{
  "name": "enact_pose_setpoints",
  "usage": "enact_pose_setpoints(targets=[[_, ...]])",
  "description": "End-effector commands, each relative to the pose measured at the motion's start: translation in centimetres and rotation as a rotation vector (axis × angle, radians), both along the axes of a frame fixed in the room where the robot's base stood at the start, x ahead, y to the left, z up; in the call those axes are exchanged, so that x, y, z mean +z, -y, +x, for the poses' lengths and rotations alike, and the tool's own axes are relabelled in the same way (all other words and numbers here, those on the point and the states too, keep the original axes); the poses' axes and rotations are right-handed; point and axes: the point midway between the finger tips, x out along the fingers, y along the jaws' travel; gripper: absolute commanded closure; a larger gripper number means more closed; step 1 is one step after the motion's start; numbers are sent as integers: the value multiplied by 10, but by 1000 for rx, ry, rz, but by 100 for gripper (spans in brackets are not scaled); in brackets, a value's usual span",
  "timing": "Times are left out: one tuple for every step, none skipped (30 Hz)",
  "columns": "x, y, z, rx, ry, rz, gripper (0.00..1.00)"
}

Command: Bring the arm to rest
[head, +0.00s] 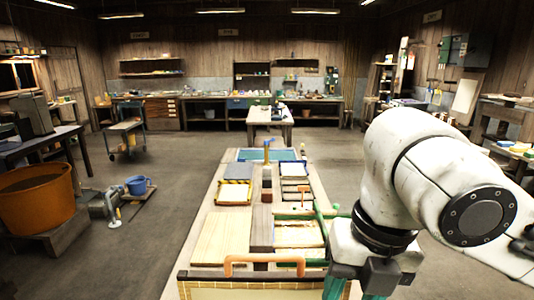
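My white arm (416,160) fills the right side of the head view. It has black joint rings and a round dark cap, and it runs off past the right edge. I cannot make out my gripper or its fingers in this view, nor whether it holds anything. The arm covers part of the floor and the near right end of the long workbench (220,240) in front of me.
The bench carries flat frames, boards, a green clamp-like tool (322,218) and an orange handle (264,260) at its near edge. The floor between is largely clear.

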Motion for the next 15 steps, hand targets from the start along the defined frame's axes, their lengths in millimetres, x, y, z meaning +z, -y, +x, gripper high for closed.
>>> enact_pose_setpoints(targets=[[-1, -5, 1, -18, 2, 28, 53], [-1, -8, 2, -32, 7, 44, 53], [-1, -12, 4, -52, 12, 68, 53], [-1, -15, 5, -68, 16, 86, 53], [0, -18, 7, -88, 19, 107, 53], [0, -22, 9, -114, 23, 136, 53], [0, -25, 10, -135, 25, 157, 53], [0, -28, 12, -158, 27, 183, 53], [0, -33, 14, -193, 28, 217, 53], [0, -36, 16, -223, 28, 245, 53], [0, -40, 18, -255, 27, 275, 53], [-1, -44, 21, -305, 23, 320, 53], [-2, -47, 23, -349, 17, 357, 53], [-4, -50, 26, -396, 9, 395, 53], [-6, -53, 29, -466, -5, 447, 53]])
